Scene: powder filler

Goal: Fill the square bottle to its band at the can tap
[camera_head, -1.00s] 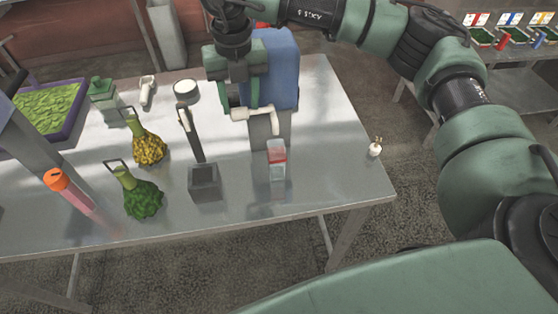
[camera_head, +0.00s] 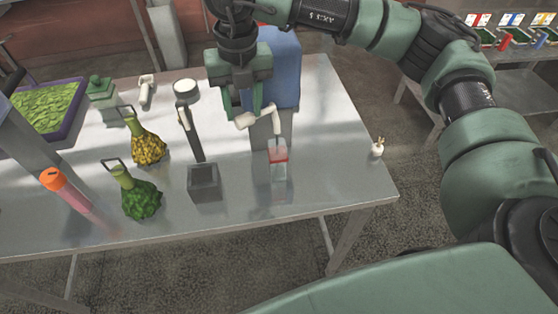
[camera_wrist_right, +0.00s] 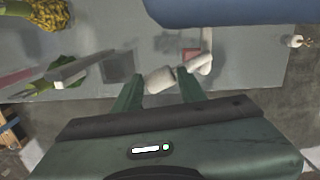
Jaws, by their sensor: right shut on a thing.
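The square bottle (camera_head: 278,171), clear with a red band, stands upright on the metal table below the tap. The blue can (camera_head: 283,65) stands behind it, partly hidden by my right arm. The can's white tap (camera_head: 275,123) has its spout pointing down over the bottle's mouth. My right gripper (camera_head: 246,115) is shut on the tap's white lever; in the right wrist view the lever (camera_wrist_right: 160,79) sits between the fingers, with the spout (camera_wrist_right: 207,50) beside it. The level inside the bottle is too small to tell. My left gripper is not in view.
A small white pot (camera_head: 377,149) stands at the right edge.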

